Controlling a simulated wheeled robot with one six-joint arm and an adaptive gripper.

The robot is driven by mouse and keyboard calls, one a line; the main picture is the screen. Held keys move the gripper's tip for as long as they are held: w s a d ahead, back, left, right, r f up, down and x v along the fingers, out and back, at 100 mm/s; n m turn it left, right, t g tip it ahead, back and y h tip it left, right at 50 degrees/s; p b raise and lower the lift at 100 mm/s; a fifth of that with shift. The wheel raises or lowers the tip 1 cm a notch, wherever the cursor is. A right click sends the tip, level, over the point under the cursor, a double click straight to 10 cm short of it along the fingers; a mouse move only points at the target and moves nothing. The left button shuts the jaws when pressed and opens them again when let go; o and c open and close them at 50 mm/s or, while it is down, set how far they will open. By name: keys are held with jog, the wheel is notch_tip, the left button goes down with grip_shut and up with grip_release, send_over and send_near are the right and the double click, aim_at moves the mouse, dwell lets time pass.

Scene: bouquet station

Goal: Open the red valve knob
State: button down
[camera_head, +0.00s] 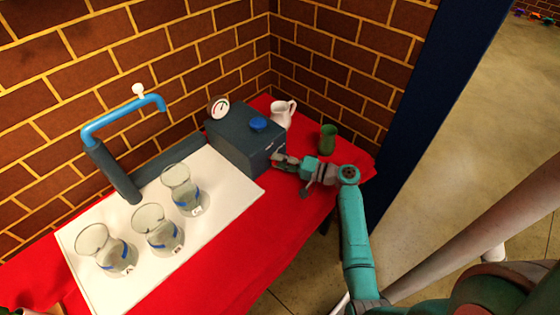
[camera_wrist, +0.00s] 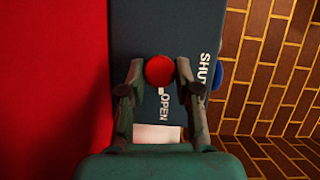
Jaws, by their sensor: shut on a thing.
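The red valve knob (camera_wrist: 159,70) sits on the dark front face of a box (camera_head: 232,146), and the wrist view shows the same box face (camera_wrist: 140,30). White words SHUT and OPEN are printed beside the knob, with a small white mark just below it near OPEN. My gripper (camera_wrist: 158,76) has its two fingers closed on the knob from both sides. In the head view my gripper (camera_head: 276,160) reaches the front of the box and the red knob is hidden there.
The box carries a blue knob (camera_head: 259,124) and a round gauge (camera_head: 219,107). A white jug (camera_head: 283,113) and a green cup (camera_head: 327,139) stand close by. Glass vases (camera_head: 158,230) stand on a white board below a blue tap (camera_head: 120,115). Brick walls enclose the red table (camera_head: 247,218).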

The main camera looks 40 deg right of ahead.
jog(key=shift+f+m, duration=0.1)
jog(key=shift+m, duration=0.4)
dwell(0.3)
jog(key=c, duration=0.8)
grip_release()
jog(key=shift+c, duration=0.2)
jog(key=v, duration=1.2)
jog(key=shift+f, duration=0.25)
